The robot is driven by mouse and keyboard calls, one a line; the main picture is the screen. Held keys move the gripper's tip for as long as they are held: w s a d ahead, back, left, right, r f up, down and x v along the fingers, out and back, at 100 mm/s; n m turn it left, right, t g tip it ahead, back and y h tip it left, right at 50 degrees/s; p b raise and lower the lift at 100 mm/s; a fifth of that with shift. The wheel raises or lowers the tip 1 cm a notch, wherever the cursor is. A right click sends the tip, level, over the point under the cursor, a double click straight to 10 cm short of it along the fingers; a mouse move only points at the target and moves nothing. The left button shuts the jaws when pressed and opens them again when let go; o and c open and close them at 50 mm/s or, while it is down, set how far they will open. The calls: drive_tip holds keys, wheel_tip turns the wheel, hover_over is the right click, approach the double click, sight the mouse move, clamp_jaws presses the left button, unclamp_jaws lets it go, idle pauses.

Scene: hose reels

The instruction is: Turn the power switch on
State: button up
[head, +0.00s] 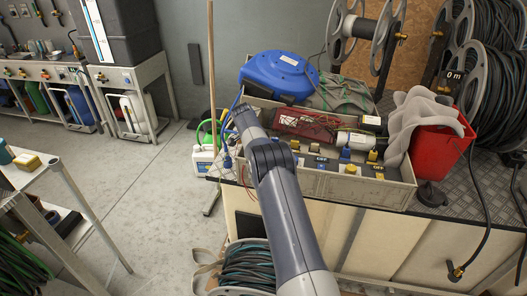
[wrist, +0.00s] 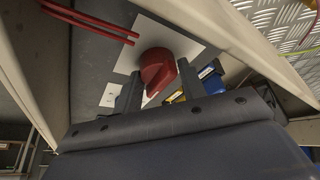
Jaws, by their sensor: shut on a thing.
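The power switch appears in the wrist view as a red rotary knob (wrist: 157,66) on a white plate (wrist: 190,28) fixed to a dark grey panel. My gripper (wrist: 158,88) has one dark finger on each side of the knob and is shut on it. The fingers partly cover the knob's lower part. A smaller white label (wrist: 108,95) sits on the panel beside the left finger; its text is too small to read. In the head view my arm reaches to the left end of the grey crate (head: 340,187), and the knob is hidden there.
The crate holds a red tool-like item (head: 303,124) and several yellow and blue fittings. A blue hose reel (head: 280,75) stands behind it, a red bucket (head: 437,140) to its right. A wooden pole (head: 212,60) rises left of the bench.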

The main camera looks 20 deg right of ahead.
drive_tip(key=shift+d+m, duration=0.1)
drive_tip(key=shift+m, duration=0.2)
drive_tip(key=o, duration=0.9)
drive_tip(key=shift+o, duration=0.2)
drive_tip(key=w+v, duration=0.1)
drive_tip(key=v, duration=0.9)
drive_tip(key=shift+s+a+r, duration=0.25)
drive_tip(key=shift+s+r, duration=0.15)
drive_tip(key=shift+s, duration=0.05)
drive_tip(key=shift+f, duration=0.1)
drive_tip(key=x, duration=1)
drive_tip(key=shift+s+d+f, duration=0.1)
drive_tip(key=shift+d+f, duration=0.05)
drive_tip(key=shift+f, duration=0.2)
